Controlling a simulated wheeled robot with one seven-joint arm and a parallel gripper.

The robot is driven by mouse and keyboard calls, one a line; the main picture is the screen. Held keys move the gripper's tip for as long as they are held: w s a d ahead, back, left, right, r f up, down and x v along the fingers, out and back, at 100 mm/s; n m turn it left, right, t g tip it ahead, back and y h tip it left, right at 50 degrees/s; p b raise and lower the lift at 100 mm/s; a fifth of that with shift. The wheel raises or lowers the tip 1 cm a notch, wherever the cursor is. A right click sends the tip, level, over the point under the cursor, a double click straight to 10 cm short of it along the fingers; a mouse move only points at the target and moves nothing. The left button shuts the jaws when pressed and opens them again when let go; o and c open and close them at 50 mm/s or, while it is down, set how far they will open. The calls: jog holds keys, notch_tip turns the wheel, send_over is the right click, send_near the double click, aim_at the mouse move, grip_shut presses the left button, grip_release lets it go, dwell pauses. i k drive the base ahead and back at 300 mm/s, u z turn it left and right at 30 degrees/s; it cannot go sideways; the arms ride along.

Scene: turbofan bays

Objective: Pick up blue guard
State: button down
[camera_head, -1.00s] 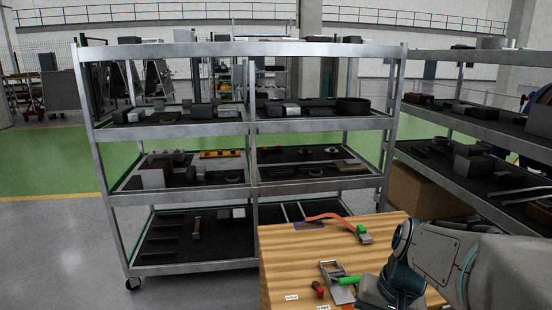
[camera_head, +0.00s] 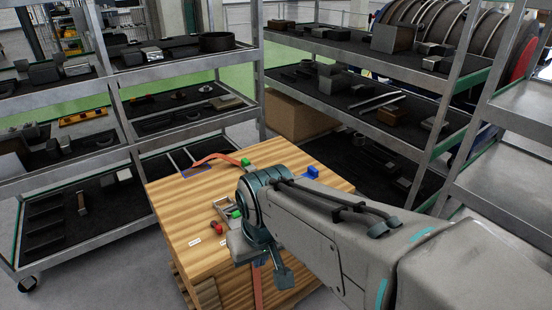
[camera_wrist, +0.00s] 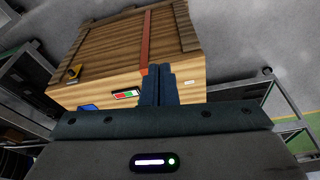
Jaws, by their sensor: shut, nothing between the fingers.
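The blue guard (camera_head: 312,172) is a small blue block standing near the far right corner of the wooden crate's top (camera_head: 172,213) in the head view. A blue patch at the crate's edge in the wrist view (camera_wrist: 88,107) may be the same guard. My gripper (camera_wrist: 159,76) is shut and empty, its dark fingers pressed together in front of the crate. In the head view my gripper (camera_head: 283,277) hangs at the near side of the crate, apart from the guard. My arm covers part of the crate top.
An orange strap (camera_head: 215,158) with a green-ended buckle, a metal ratchet piece (camera_head: 225,207) and a red-handled item (camera_head: 216,228) lie on the crate. Loaded grey shelves (camera_head: 360,85) stand behind and to the right. Bare floor shows at the lower left.

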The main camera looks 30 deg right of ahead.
aim_at(312, 174)
jog(key=z, duration=0.5)
jog(key=k, duration=0.65)
jog(key=z, duration=1.25)
jog(key=i, duration=1.5)
jog(key=u, duration=0.9)
jog(key=i, duration=0.55)
jog(key=u, duration=0.55)
